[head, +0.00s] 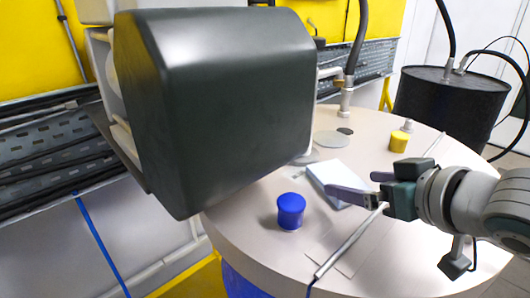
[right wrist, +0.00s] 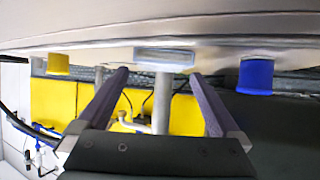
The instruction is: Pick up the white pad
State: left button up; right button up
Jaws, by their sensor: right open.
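The white pad (head: 328,173) lies flat on the round table, partly behind my right gripper's near finger in the head view. My right gripper (head: 358,187) comes in from the right, open, with its fingers pointing left toward the pad. In the right wrist view, which looks upside down, the pad (right wrist: 165,57) shows nearly edge-on beyond and between the two open fingers (right wrist: 158,76). Nothing is held between them. I cannot tell whether a finger touches the pad. My left gripper is not in view.
On the round table (head: 262,248), a blue cylinder (head: 290,211) stands left of the pad and a yellow one (head: 399,142) behind the gripper. A thin metal rod (head: 347,243) lies in front. A black drum (head: 448,100) stands beyond. A large dark block hides the left.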

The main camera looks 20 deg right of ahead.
aim_at(339, 179)
jog(key=x, duration=0.4)
jog(key=shift+w+a+r, duration=0.1)
jog(key=shift+a, duration=0.05)
